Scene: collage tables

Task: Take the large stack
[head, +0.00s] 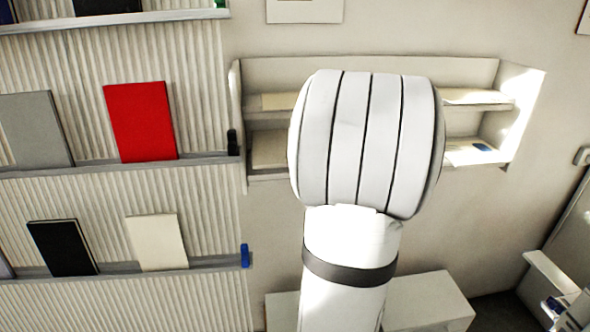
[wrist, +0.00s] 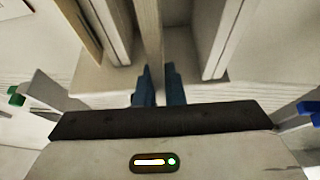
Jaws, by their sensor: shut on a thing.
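My gripper (wrist: 158,84) shows in the wrist view, its two dark blue fingers close together. It is shut on a narrow tan thing (wrist: 152,35), seen edge-on and running up the picture from between the fingers. I cannot tell from this edge whether it is the large stack. In the head view my own white arm hides the gripper and the middle of a wall shelf (head: 380,68). Flat beige stacks or sheets lie on this shelf's upper level (head: 278,101) and lower level (head: 269,150), left of my arm.
Ribbed shelving at the left of the head view holds a red book (head: 141,121), a grey book (head: 36,128), a black book (head: 62,248) and a cream book (head: 157,242). A small blue thing (head: 482,147) lies on the wall shelf's right. A white block (head: 428,299) stands below.

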